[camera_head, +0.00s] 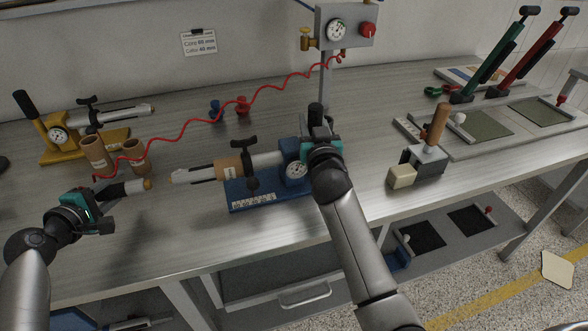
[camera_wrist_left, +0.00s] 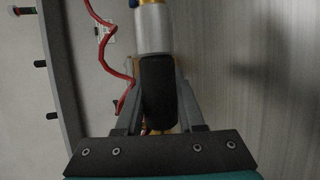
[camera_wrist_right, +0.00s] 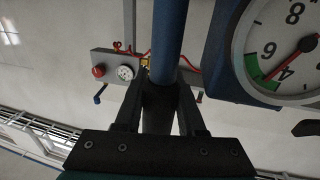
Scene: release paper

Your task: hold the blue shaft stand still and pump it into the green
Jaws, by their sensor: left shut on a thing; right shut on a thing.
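The blue shaft stand (camera_head: 236,192) lies mid-bench with a silver shaft (camera_head: 200,174) pointing left, a brown sleeve and a black T-handle. My right gripper (camera_head: 318,137) is shut on the black grip of its lever, at the stand's right end. The right wrist view shows the blue lever (camera_wrist_right: 169,35) and the gauge (camera_wrist_right: 285,50); its needle points near 4, close to the lower end of the green band. My left gripper (camera_head: 97,200) is shut on the black part of a silver tool (camera_wrist_left: 153,30) with a gold tip, apart from the shaft's end.
A yellow stand (camera_head: 60,150) and brown tubes (camera_head: 97,152) are at the left. A red coiled hose (camera_head: 185,125) runs from the regulator box (camera_head: 346,25) towards my left gripper. A wooden-handled tool (camera_head: 425,160) and trays (camera_head: 490,125) are at the right. The front bench strip is clear.

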